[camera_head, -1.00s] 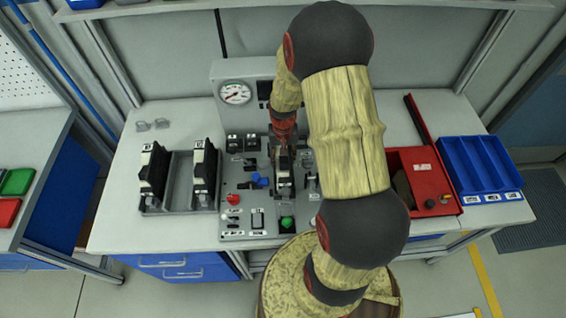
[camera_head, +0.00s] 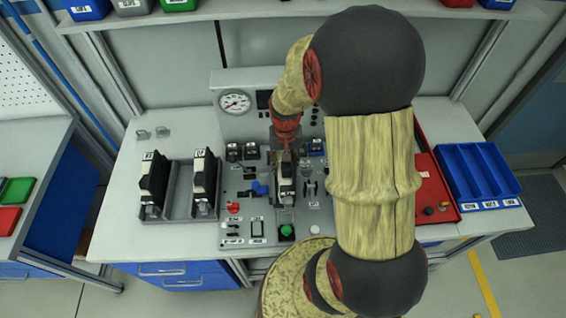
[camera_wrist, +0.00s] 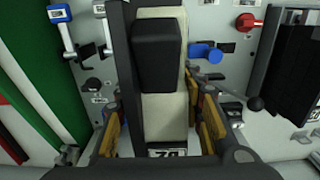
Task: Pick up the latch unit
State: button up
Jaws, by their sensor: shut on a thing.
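The latch unit (camera_head: 284,184), a black and pale upright block with a small label, stands at the middle of the grey control panel (camera_head: 233,222). In the wrist view the latch unit (camera_wrist: 166,108) fills the middle, its pale body carrying a black raised block. My gripper (camera_head: 285,154) reaches it from the far side and is shut on it. In the wrist view my gripper's (camera_wrist: 160,122) yellowish fingers lie along both sides of the unit. I cannot tell whether its base touches the panel.
Two similar units stand in a grey rack (camera_head: 180,213) on the left. The panel carries a blue knob (camera_head: 260,188), a red knob (camera_head: 233,208) and a green button (camera_head: 287,231). A gauge box (camera_head: 230,80) stands behind. A red tray (camera_head: 436,194) and blue tray (camera_head: 462,183) are right.

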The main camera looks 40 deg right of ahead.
aim_at(291, 187)
jog(key=s+a+r, duration=0.1)
jog(key=s, duration=0.1)
jog(key=s+a+r, duration=0.1)
jog(key=s+a, duration=0.1)
jog(key=s, duration=0.1)
jog(key=s+a+r, duration=0.1)
jog(key=s+r, duration=0.1)
jog(key=shift+s+a, duration=0.2)
jog(key=shift+s+a+r+p, duration=0.1)
jog(key=shift+s+r+p, duration=0.05)
jog(key=shift+r+p, duration=0.55)
notch_tip(291, 187, up, 3)
jog(key=p, duration=0.2)
jog(key=shift+r+p, duration=0.1)
jog(key=shift+p, duration=0.3)
jog(key=shift+s, duration=0.1)
